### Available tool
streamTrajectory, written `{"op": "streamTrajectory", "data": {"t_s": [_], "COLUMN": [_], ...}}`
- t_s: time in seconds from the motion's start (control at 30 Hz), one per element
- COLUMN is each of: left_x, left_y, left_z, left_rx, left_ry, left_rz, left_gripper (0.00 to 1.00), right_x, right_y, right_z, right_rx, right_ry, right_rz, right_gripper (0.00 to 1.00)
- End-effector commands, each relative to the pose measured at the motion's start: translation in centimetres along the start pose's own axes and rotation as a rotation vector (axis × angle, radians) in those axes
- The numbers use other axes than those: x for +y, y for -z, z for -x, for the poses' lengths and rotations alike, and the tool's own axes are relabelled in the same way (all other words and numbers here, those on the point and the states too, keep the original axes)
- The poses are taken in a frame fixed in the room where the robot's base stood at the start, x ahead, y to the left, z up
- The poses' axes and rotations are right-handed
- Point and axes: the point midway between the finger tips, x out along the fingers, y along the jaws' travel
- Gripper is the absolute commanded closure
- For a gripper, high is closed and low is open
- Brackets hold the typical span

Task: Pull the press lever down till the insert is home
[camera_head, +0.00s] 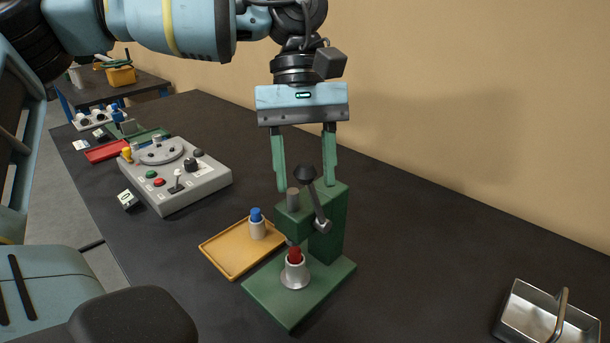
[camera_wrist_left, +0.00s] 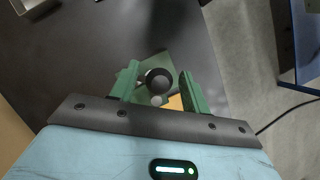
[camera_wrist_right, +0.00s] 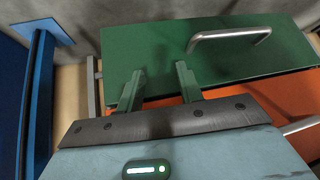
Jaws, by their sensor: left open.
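The green press (camera_head: 335,222) stands on its green base plate on the dark table. Its lever (camera_head: 318,204) has a dark ball knob (camera_head: 305,174) and slants up from the pivot, knob uppermost. Below the ram, a red insert (camera_head: 295,255) stands upright, partly sunk in a pale grey flared holder (camera_head: 295,274). My left gripper (camera_head: 306,188) points down, open and empty, with a finger on each side of the knob. The left wrist view shows the knob (camera_wrist_left: 158,78) between the fingers; contact cannot be told. My right gripper (camera_wrist_right: 160,72) is open and empty, seen only in its wrist view.
An orange tray (camera_head: 222,262) with a blue-topped white piece (camera_head: 257,222) lies left of the press. A grey control box (camera_head: 195,188) stands farther left. A metal basket (camera_head: 520,318) is at right. A green drawer front (camera_wrist_right: 245,65) with a metal handle faces my right gripper.

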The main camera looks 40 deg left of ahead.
Motion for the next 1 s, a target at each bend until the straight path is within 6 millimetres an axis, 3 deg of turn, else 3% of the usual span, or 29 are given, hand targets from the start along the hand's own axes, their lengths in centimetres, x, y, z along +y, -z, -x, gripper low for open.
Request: {"op": "streamTrajectory", "data": {"t_s": [0.2,0.5,0.83,1.0], "left_x": [0.0,0.0,0.0,0.0], "left_y": [0.0,0.0,0.0,0.0], "left_z": [-1.6,-1.8,-1.7,-1.7], "left_rx": [0.0,0.0,0.0,0.001], "left_ry": [-0.001,-0.001,-0.001,-0.002], "left_rz": [-0.001,0.0,0.0,0.0], "left_gripper": [0.53,0.55,0.98,1.0], "right_x": [0.0,0.1,0.1,0.1], "right_y": [0.2,0.1,0.0,0.0], "right_z": [0.1,0.1,0.1,0.1], "right_rx": [0.003,0.001,-0.001,-0.001], "right_ry": [-0.001,-0.001,-0.001,-0.001], "right_rz": [0.001,0.002,0.002,0.002], "right_gripper": [0.64,0.64,0.64,0.64]}}
